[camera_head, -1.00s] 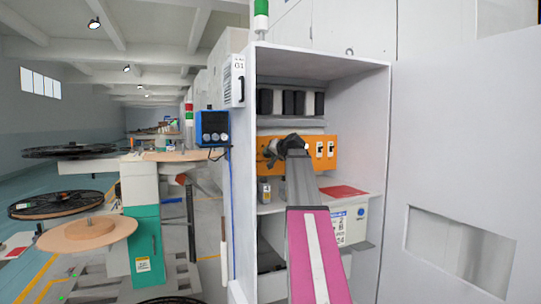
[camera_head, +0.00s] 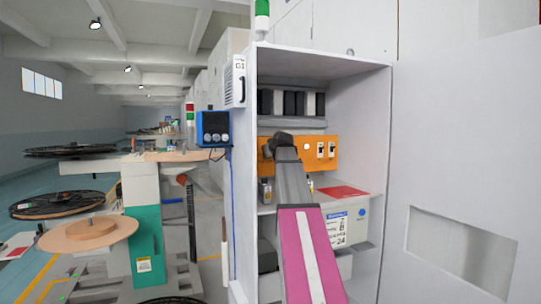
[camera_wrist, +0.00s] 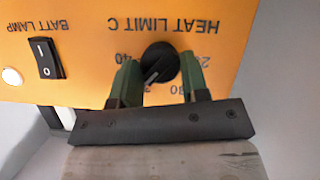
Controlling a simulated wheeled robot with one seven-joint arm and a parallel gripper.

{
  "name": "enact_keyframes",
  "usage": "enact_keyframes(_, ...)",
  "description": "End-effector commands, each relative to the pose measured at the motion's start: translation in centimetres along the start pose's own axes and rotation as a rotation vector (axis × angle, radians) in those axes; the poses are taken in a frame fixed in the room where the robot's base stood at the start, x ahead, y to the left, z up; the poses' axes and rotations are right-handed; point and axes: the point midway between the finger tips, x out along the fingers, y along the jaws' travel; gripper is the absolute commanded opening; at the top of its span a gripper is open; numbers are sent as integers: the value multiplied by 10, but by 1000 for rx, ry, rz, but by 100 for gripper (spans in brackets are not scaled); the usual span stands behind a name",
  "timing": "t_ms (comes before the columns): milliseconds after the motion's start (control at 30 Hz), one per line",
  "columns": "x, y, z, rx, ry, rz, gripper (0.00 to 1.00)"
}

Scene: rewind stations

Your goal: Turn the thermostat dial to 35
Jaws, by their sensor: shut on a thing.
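The thermostat dial (camera_wrist: 158,62) is a round black knob on the orange panel (camera_wrist: 215,35) marked "HEAT LIMIT C", which appears upside down in the wrist view. My gripper (camera_wrist: 159,63) has its green fingers on either side of the dial, shut on it. A pale pointer mark on the dial points to the lower left, between the visible 40 at left and 30 at lower right. Nearby numbers are partly covered by the fingers. In the head view my gripper (camera_head: 284,141) reaches the orange panel (camera_head: 310,147) and hides the dial.
A black rocker switch (camera_wrist: 46,57) labelled "BATT LAMP" and a white round lamp (camera_wrist: 12,77) sit beside the dial. The cabinet's right wall (camera_head: 362,150) and shelf bound the arm. A white box (camera_head: 348,222) stands below the panel.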

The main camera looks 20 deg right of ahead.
Motion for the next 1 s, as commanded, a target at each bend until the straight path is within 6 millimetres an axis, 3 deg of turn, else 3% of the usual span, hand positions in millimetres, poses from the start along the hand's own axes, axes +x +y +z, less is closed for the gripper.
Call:
enact_keyframes(333, 0, -1, 0, -141, 0, 58, 18)
enact_keyframes(900, 0, -1, 1, -169, 0, 70, 18)
enact_keyframes(933, 0, -1, 1, -169, 0, 70, 45)
enact_keyframes(1000, 0, -1, 1, -169, 0, 70, 67)
